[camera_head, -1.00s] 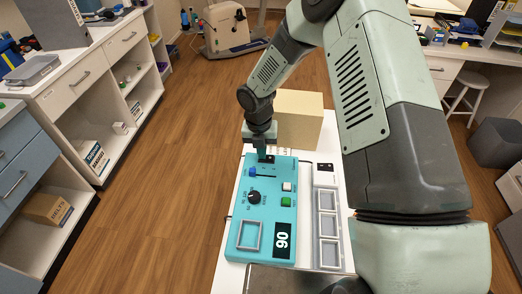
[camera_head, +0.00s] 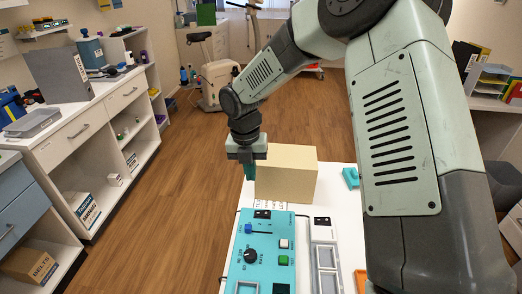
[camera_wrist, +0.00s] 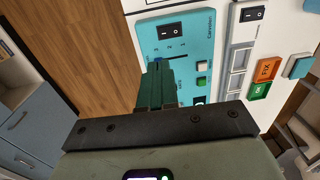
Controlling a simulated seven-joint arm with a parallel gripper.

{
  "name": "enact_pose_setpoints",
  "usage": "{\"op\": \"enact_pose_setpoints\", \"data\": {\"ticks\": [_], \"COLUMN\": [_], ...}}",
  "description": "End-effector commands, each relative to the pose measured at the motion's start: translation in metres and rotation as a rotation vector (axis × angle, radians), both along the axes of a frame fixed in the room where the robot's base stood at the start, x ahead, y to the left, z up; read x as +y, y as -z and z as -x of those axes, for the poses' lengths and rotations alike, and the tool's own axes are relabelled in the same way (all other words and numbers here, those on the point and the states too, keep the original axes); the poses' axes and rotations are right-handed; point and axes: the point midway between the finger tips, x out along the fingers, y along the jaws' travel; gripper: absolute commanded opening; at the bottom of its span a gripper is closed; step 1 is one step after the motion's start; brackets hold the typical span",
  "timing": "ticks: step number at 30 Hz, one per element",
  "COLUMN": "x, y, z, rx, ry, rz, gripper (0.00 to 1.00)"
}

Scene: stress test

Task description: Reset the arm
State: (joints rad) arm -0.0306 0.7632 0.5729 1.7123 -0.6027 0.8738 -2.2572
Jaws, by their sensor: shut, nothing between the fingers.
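My gripper (camera_head: 249,172) is shut and empty, its fingers pointing down, at the left of the tan box in the head view. In the wrist view its shut fingers (camera_wrist: 156,88) show in front of the teal control panel (camera_wrist: 205,45). The panel also shows in the head view (camera_head: 272,258), lying on the white table below my gripper. It has a black rocker switch (camera_head: 262,214), a blue slider knob (camera_head: 248,229), a black dial (camera_head: 250,256), a white button (camera_head: 284,243) and a green button (camera_head: 283,260). Its lower edge is cut off.
The tan box (camera_head: 288,173) stands on the white table (camera_head: 334,183) behind the panel. Orange (camera_wrist: 267,69) and green (camera_wrist: 260,91) blocks show in the wrist view. Open floor (camera_head: 180,215) lies left of the table.

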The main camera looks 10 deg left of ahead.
Motion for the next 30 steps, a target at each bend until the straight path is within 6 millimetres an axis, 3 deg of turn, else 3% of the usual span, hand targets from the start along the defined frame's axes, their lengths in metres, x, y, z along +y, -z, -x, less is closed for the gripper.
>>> {"op": "enact_pose_setpoints", "data": {"ticks": [5, 8, 14, 21, 24, 30], "x": [-0.008, -0.026, -0.080, -0.137, -0.156, -0.183], "y": [-0.017, -0.048, -0.129, -0.205, -0.227, -0.249], "z": [0.002, 0.008, 0.043, 0.111, 0.145, 0.211], "rx": [-0.026, -0.078, -0.234, -0.383, -0.407, -0.337], "ry": [0.081, 0.262, 0.848, 1.617, 1.939, 2.547], "rz": [0.011, 0.028, 0.018, -0.137, -0.249, -0.522], "gripper": [0.00, 0.00, 0.00, 0.00, 0.00, 0.00]}}
